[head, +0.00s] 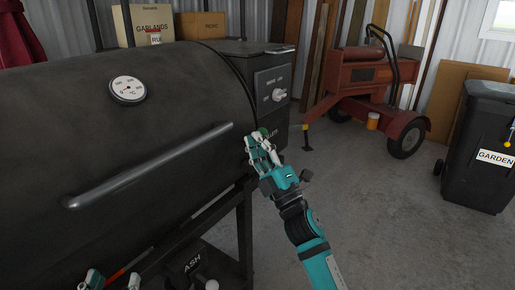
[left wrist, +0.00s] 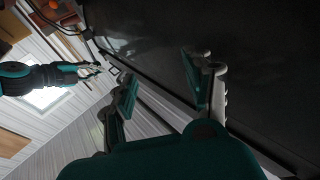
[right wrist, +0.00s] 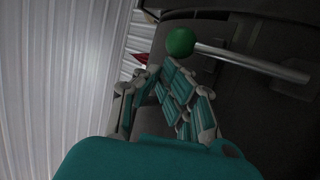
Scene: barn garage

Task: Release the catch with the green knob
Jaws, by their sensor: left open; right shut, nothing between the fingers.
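The green knob (head: 263,131) shows just beyond my right gripper's fingers, at the right end of the black grill (head: 90,95). In the right wrist view the knob (right wrist: 181,41) is a green ball on the end of a metal rod (right wrist: 255,63). My right gripper (head: 255,142) is shut and empty, its fingertips close to the knob; I cannot tell whether they touch it. The same fingers show below the knob in the right wrist view (right wrist: 160,80). My left gripper (head: 110,280) is open and empty at the bottom edge; its spread fingers fill the left wrist view (left wrist: 165,75).
The grill's long handle (head: 150,165) and gauge (head: 128,89) are on its front. A control box with a white dial (head: 278,95) stands above the knob. A red wheeled machine (head: 365,80) and black garden bin (head: 478,145) stand right. The floor between is clear.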

